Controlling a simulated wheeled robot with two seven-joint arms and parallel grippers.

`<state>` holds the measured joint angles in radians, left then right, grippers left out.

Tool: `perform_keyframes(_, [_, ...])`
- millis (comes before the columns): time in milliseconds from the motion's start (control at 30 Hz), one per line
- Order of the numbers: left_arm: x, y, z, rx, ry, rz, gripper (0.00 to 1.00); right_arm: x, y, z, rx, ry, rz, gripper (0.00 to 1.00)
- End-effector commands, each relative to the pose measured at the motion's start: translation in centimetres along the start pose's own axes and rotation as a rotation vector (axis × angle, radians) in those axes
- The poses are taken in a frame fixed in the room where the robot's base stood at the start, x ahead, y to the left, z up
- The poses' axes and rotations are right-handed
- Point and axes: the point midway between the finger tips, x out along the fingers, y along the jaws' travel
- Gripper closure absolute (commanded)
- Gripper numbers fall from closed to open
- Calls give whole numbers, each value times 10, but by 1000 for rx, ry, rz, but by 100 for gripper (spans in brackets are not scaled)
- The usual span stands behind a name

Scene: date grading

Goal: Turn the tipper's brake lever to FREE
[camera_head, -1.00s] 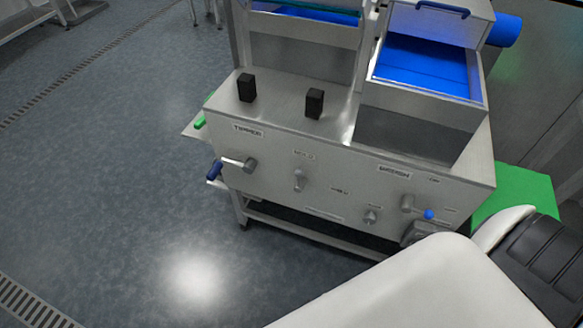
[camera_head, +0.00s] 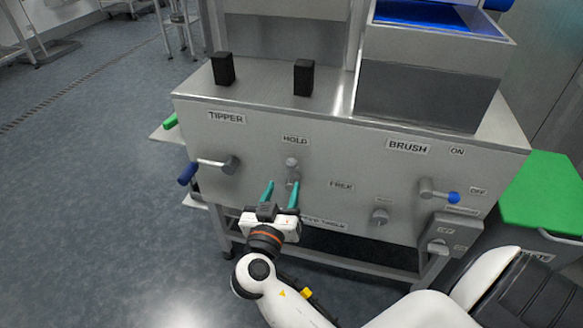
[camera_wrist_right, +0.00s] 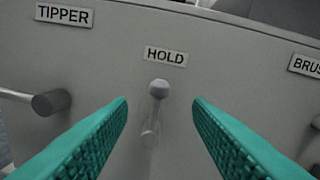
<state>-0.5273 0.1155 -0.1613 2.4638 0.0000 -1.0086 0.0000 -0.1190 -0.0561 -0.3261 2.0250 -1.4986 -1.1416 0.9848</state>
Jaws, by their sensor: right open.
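The brake lever (camera_head: 292,166) is a small grey handle with a rounded knob on the machine's front panel, under the HOLD label (camera_head: 295,140). It points up toward HOLD. My right gripper (camera_head: 282,186) is open, its two teal fingers just below and around the lever's line, pointing at the panel. In the right wrist view the lever's knob (camera_wrist_right: 158,89) shows centred between the spread fingers (camera_wrist_right: 160,118), and I see no contact. The FREE label (camera_head: 341,186) is to the lower right of the lever. My left gripper is not in view.
A TIPPER crank (camera_head: 215,163) with a blue handle sticks out left of the lever. A grey knob (camera_head: 380,216) and the BRUSH lever (camera_head: 438,193) with its blue ball are on the right. A green-lidded bin (camera_head: 545,190) stands at the far right.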

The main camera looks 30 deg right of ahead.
Motion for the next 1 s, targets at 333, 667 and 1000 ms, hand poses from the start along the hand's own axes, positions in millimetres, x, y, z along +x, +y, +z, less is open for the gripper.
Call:
perform_keyframes(333, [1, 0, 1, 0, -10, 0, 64, 70, 0, 0, -4, -2, 1, 54])
perform_keyframes(667, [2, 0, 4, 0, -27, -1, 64, 94, 1, -1, -4, 3, 3, 54])
perform_keyframes(1000, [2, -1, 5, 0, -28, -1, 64, 94, 1, -1, -4, 3, 3, 72])
